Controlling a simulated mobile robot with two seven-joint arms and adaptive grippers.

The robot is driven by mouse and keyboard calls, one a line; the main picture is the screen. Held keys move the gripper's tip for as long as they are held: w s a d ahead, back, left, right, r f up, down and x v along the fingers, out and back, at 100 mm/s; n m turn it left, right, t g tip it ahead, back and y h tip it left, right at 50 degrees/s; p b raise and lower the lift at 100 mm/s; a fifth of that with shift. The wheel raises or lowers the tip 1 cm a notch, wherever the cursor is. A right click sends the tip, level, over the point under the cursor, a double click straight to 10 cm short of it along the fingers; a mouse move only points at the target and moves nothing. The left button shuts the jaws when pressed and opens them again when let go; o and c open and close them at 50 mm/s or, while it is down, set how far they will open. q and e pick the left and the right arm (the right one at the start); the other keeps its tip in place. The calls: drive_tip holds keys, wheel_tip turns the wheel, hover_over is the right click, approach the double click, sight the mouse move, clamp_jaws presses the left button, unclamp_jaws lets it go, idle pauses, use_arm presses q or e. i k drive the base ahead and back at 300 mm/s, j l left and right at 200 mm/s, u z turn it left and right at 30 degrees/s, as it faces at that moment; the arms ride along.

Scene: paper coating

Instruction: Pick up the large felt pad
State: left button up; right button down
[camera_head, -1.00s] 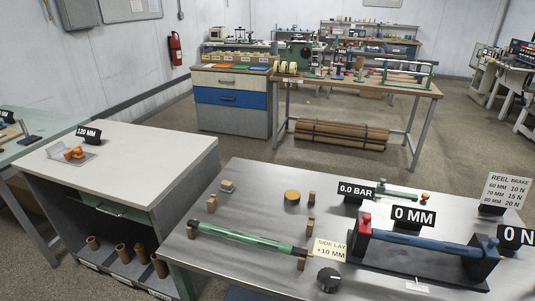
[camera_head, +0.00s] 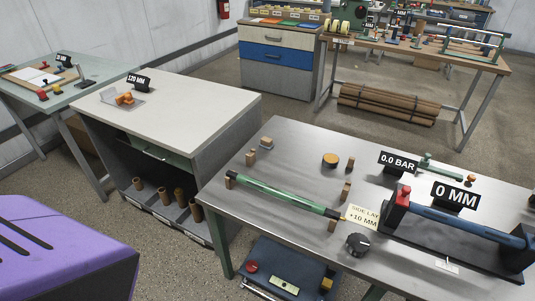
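No object in view can be made out for certain as the large felt pad. On the metal table (camera_head: 290,150) lies a round tan-topped disc with a dark side (camera_head: 330,159). A smaller pale-topped piece (camera_head: 266,141) lies to its left, near the table's far left corner. I cannot tell whether either is a felt pad. Neither of my grippers is in view.
A green bar (camera_head: 280,192) lies across the metal table between small wooden blocks. A blue roller (camera_head: 460,222) stands at right behind a black knob (camera_head: 357,244). A pale-topped cabinet (camera_head: 180,105) stands left, mostly clear on top.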

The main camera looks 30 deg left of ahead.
sight(266, 143)
drive_tip(key=i+j+z, duration=0.2)
drive_tip(key=j, duration=0.6)
drive_tip(key=j+z, duration=0.2)
drive_tip(key=j, duration=0.55)
